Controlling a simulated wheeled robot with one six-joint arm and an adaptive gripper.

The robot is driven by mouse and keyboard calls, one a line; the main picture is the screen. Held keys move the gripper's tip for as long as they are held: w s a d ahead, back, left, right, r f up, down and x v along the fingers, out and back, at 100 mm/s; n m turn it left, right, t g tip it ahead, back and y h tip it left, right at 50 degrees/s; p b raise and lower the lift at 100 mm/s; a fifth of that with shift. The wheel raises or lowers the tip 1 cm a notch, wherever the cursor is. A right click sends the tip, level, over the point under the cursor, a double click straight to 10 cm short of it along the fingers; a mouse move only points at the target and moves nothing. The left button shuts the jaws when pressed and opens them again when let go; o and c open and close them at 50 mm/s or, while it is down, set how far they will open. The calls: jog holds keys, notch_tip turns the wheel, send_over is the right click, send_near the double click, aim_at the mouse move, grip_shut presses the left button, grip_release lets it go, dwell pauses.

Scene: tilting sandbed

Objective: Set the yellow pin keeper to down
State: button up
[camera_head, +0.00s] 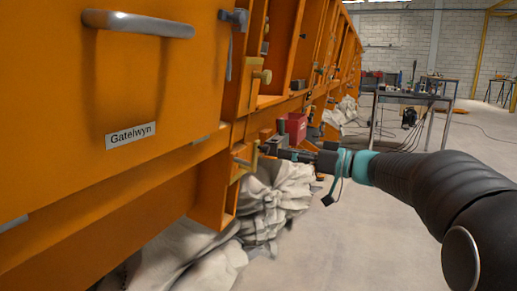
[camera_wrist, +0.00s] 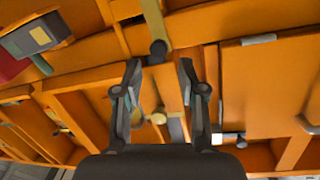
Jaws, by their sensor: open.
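A narrow yellow bar, which looks like the yellow pin keeper (camera_head: 254,156), sits on the orange frame just left of my gripper in the head view. My gripper (camera_head: 284,153) reaches toward the frame from the right. In the wrist view my gripper (camera_wrist: 158,64) is open, its fingers on either side of the knob with nothing clearly held. Whether a finger touches the bar cannot be told.
A pale yellow knob (camera_head: 262,76) sits higher on the frame. A red box (camera_head: 296,126) is just beyond my gripper. A handle (camera_head: 138,23) and a "Gatelwyn" label (camera_head: 131,135) are on the orange panel. Pale sacks (camera_head: 275,195) lie below.

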aim_at(258, 148)
jog(key=x, duration=0.9)
jog(key=shift+w+a+p, duration=0.15)
jog(key=shift+a+p, duration=0.05)
jog(key=shift+p, duration=0.1)
grip_shut()
